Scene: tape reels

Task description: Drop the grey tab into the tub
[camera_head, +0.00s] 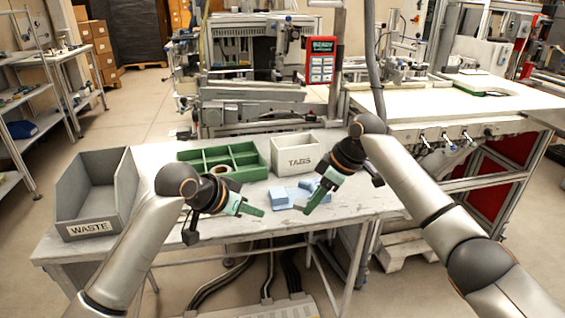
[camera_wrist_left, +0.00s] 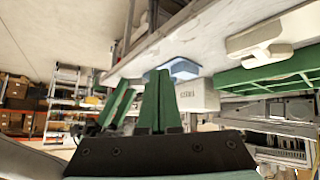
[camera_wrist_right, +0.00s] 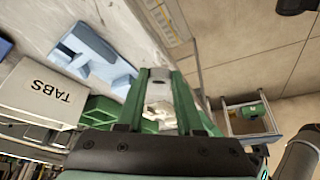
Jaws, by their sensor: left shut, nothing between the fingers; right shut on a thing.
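The tub (camera_head: 298,160) is a cream box lettered TABS at the back of the grey table. It also shows in the left wrist view (camera_wrist_left: 197,96) and the right wrist view (camera_wrist_right: 42,92). My right gripper (camera_head: 306,211) is shut on a small grey piece, seen between its fingers in the right wrist view (camera_wrist_right: 160,74), likely the grey tab. It is in front of the tub, over the table's front part; the head view does not show the piece clearly. My left gripper (camera_head: 263,213) is shut and empty, left of the right one.
Blue blocks (camera_head: 280,198) lie on the table between my grippers and the tub. A grey WASTE bin (camera_head: 92,229) stands at the table's left end.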

